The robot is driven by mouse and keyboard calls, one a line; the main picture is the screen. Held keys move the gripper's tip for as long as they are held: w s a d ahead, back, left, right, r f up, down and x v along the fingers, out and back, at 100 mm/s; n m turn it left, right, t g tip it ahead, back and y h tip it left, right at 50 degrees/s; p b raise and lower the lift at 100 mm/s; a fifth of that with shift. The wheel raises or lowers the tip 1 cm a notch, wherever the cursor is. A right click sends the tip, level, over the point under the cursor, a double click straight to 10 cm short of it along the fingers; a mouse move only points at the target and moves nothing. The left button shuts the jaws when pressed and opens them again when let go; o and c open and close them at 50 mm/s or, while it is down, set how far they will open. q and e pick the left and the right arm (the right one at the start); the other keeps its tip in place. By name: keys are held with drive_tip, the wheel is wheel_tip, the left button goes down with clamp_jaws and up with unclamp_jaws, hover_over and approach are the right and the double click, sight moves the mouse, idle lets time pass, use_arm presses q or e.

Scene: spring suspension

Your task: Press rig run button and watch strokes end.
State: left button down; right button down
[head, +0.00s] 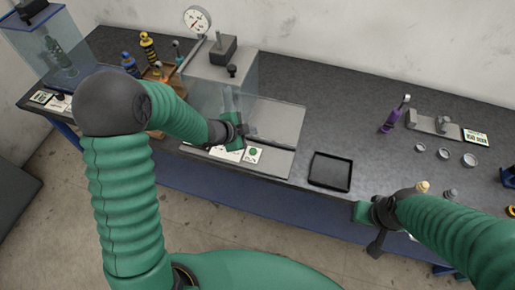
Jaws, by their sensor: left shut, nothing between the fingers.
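The test rig (275,119) is a grey block on a pale base plate with a clear guard, in the middle left of the bench. A round dial gauge (196,20) stands on its top. The run button (252,152) is a small green disc on a white card at the base's front edge. My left gripper (243,141) is shut and empty, just above and left of the button. I cannot tell whether it touches it. My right gripper (366,212) is at the bench's front edge at right; its fingers are partly hidden by its wrist.
A black tray (330,171) lies right of the rig. Yellow and blue shock absorbers (148,46) stand in a wooden rack at left. A purple shock absorber (390,120), a metal fixture (435,123) and several rings (445,154) lie at right. A clear box (50,50) stands far left.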

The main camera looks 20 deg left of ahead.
use_arm(q)
drive_tip(key=shift+f, duration=0.1)
drive_tip(key=b, duration=0.8)
hover_over(251, 152)
wheel_tip(251, 152, down, 8)
drive_tip(key=shift+r, duration=0.15)
drive_tip(key=shift+f+b, duration=0.3)
drive_tip(key=shift+f, duration=0.2)
idle(1.0)
drive_tip(key=shift+f, duration=0.35)
